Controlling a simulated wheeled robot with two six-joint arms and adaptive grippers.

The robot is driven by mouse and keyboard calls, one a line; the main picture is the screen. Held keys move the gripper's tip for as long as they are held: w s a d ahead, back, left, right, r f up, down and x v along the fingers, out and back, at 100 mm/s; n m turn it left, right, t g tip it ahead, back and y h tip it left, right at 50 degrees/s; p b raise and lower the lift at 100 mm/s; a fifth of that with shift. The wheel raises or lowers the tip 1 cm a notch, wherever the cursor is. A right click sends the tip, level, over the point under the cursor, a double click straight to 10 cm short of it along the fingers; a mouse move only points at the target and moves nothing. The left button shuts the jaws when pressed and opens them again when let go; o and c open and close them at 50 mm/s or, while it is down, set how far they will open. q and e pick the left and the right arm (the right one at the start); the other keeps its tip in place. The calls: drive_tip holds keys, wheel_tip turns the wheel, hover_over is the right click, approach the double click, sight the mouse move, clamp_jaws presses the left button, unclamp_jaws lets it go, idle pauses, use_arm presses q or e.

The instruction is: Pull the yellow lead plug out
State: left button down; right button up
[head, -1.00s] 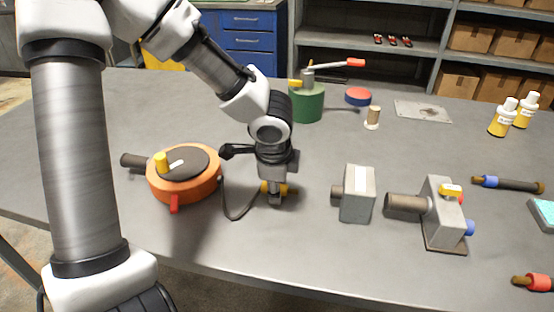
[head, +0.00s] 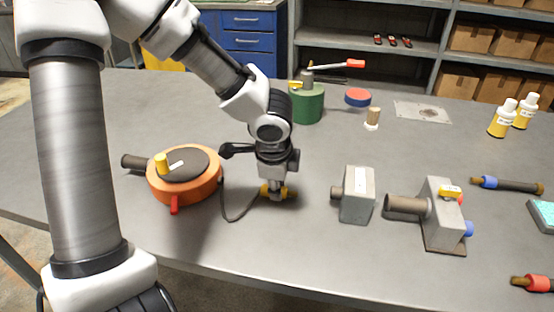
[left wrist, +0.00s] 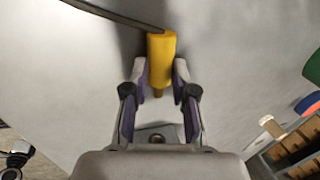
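In the head view the lead (head: 232,217) loops toward the orange round unit (head: 185,188). My right gripper is not in view.
A grey block (head: 357,195) and a grey unit with coloured fittings (head: 441,222) stand to the right. A green cylinder with a lever (head: 307,104) and a red-blue disc (head: 358,97) are behind. Bare table lies in front of the gripper.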

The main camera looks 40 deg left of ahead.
use_arm(q)
wheel_tip(320, 180, up, 7)
drive_tip(key=p, duration=0.6)
drive_tip(key=shift+r, duration=0.1)
drive_tip(key=shift+f, duration=0.2)
